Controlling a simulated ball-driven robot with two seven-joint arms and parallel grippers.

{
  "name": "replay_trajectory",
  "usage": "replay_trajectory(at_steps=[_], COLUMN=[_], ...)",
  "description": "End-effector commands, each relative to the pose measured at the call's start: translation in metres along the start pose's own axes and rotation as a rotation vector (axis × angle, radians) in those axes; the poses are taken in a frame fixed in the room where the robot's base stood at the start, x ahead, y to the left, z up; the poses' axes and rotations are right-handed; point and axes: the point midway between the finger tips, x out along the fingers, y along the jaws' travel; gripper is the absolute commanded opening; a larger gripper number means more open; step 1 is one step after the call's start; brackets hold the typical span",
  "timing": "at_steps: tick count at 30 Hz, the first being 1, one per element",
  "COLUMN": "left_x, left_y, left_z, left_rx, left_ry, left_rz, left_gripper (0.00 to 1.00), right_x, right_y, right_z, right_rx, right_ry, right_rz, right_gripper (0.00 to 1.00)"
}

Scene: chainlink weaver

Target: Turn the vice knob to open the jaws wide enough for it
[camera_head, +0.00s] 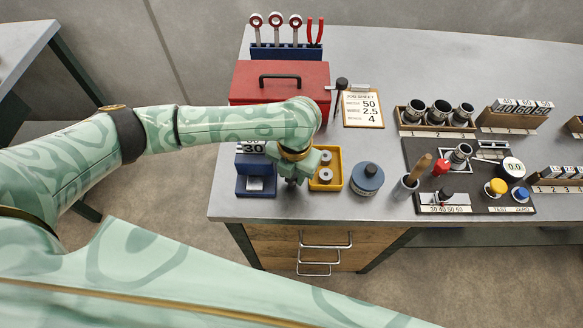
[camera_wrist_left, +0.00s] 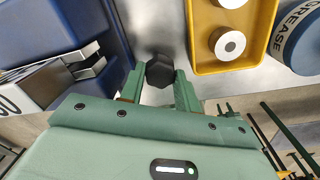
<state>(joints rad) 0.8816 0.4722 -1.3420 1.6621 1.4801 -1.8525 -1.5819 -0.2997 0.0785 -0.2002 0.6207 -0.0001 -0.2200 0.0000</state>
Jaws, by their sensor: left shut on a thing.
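The blue vice (camera_head: 256,187) stands at the front left of the bench, left of my left gripper (camera_head: 291,181). In the left wrist view its blue body (camera_wrist_left: 40,32) fills the upper left, with pale metal pieces (camera_wrist_left: 72,62) beside it. The black vice knob (camera_wrist_left: 160,70) sits between the fingertips of my left gripper (camera_wrist_left: 158,78), which is shut on it. In the head view my wrist and fingers hide the knob. The jaw gap cannot be measured here. My right gripper is not in view.
A yellow tray (camera_head: 337,183) with two metal rings is close to the right of my left gripper. A blue grease tin (camera_head: 367,188) stands beyond it. A red toolbox (camera_head: 250,80) stands behind, and a dark mat (camera_head: 415,157) with tools lies right.

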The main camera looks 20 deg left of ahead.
Motion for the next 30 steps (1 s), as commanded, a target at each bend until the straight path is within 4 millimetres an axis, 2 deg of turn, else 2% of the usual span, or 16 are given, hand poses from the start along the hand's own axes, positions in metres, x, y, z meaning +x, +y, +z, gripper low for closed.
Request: replay_trajectory(at_steps=[1,12,21,30], left_x=[-0.007,-0.008,-0.006,-0.004], left_y=[0.001,-0.001,-0.001,-0.002], left_z=[-0.001,-0.001,0.000,0.001], left_rx=[-0.033,-0.369,-0.655,-0.940], left_ry=[0.003,0.017,0.029,0.041], left_rz=[0.003,0.003,0.003,0.002], left_gripper=[0.09,0.10,0.10,0.09], right_x=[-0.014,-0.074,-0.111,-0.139], right_y=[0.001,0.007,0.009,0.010], right_z=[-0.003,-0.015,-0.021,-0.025], right_rx=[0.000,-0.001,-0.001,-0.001], right_ry=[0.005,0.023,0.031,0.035], right_rz=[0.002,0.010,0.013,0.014], right_gripper=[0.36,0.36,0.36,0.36])
